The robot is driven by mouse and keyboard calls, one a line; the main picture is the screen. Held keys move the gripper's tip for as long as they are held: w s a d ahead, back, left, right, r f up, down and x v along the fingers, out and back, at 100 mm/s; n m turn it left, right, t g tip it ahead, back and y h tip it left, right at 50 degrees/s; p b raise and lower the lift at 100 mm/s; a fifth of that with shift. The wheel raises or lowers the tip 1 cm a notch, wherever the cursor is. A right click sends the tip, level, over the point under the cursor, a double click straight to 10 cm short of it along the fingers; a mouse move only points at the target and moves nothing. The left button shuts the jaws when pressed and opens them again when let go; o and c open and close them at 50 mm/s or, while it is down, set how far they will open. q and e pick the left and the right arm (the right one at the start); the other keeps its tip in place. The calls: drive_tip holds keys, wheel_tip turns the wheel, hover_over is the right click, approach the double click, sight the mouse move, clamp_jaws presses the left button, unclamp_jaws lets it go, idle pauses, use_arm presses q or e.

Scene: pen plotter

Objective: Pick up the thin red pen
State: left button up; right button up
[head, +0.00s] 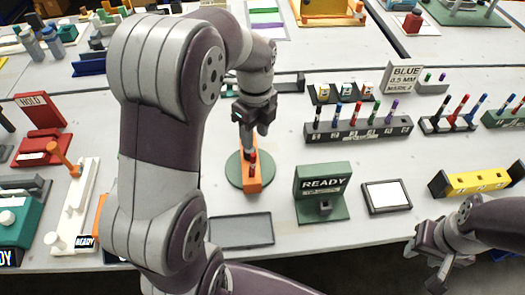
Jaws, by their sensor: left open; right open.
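Several red pens show in the head view: one red pen (357,113) stands in the long dark rack (318,133), another (460,107) in the small dark rack (434,127), and a red pen (517,106) in the green rack at the right edge. I cannot tell which is the thin one. My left gripper (255,116) is open, pointing down above an orange holder (251,184) on a green disc (234,170), to the left of the long rack. My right gripper (438,249) is open and empty low at the right, in front of the table edge.
A green READY stand (322,190), a white pad (386,196), a yellow block (470,181) and a grey tray (241,230) lie nearer. My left arm hides much of the left-centre table.

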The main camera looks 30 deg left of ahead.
sight(253, 175)
use_arm(q)
drive_tip(key=f, duration=0.3)
drive_tip(key=s+f, duration=0.1)
drive_tip(key=f, duration=0.3)
drive_tip(key=s+f, duration=0.1)
drive_tip(key=f, duration=0.3)
clamp_jaws()
